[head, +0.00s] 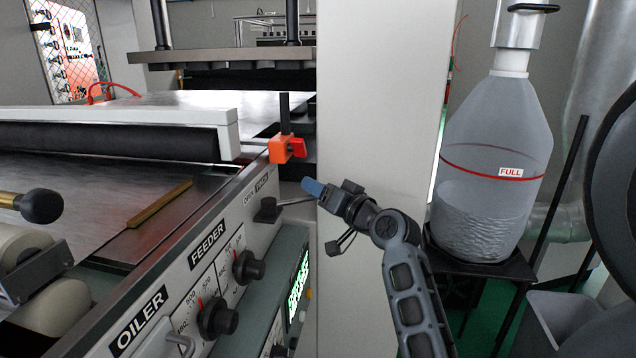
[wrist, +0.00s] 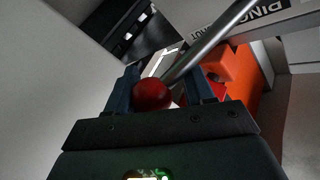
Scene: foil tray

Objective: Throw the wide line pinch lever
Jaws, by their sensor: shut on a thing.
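The pinch lever (head: 297,202) is a thin metal rod running right from a black pivot block (head: 267,210) on the front panel, below the "PINCH" label. In the wrist view its rod (wrist: 210,45) slants from the upper right to a red ball knob (wrist: 152,95). My gripper (head: 313,188) is at the lever's free end, and its blue fingers hide the knob in the head view. In the wrist view my gripper (wrist: 163,82) has a finger on each side of the knob and is shut on it.
An orange block with a red part (head: 285,147) sits above the lever, close to my gripper. A pale column (head: 385,100) stands behind. Feeder knobs (head: 247,266) line the panel at left. A large jug (head: 495,165) stands at right on a black stand.

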